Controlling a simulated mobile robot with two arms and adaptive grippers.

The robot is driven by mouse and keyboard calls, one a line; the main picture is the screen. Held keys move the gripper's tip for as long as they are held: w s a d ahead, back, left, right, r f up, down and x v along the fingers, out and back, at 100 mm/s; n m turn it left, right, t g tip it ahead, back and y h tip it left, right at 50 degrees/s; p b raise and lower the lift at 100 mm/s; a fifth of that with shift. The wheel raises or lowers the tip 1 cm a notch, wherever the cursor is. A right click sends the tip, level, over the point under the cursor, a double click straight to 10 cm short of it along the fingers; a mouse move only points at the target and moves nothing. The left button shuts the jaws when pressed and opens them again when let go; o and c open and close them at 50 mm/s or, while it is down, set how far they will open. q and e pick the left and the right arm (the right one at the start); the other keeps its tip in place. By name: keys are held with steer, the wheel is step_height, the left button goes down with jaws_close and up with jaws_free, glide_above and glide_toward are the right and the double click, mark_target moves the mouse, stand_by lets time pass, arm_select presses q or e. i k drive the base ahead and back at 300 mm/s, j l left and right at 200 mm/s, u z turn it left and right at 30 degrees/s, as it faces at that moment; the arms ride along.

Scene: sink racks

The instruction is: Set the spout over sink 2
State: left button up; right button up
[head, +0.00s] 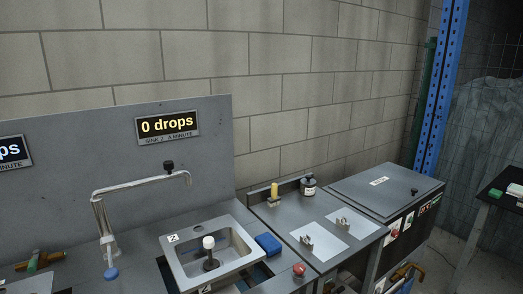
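A metal spout (140,186) rises from a post on the left and bends right, with a black knob (168,167) on its arm. Its downturned tip hangs near the sink's back left edge in this view; its exact place over the bowl is hard to tell. Sink 2 (176,270), marked with a "2" label, is a square metal basin. A white-topped dark stem (209,250) stands in it. A blue knob (111,273) is at the foot of the post. Neither of my grippers is in view.
A sign (167,126) reads "0 drops". A blue sponge-like block (268,244) and a red button (299,269) are right of the sink. A bench (330,210) holds a yellow cylinder (275,190), a dark jar (309,186) and two small metal fittings on pale plates.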

mark_target(168, 165)
steer(key=i+j+u, duration=0.15)
steer(key=u, duration=0.25)
steer(key=i+j+u, duration=0.15)
steer(key=u, duration=0.2)
steer(key=i, duration=0.05)
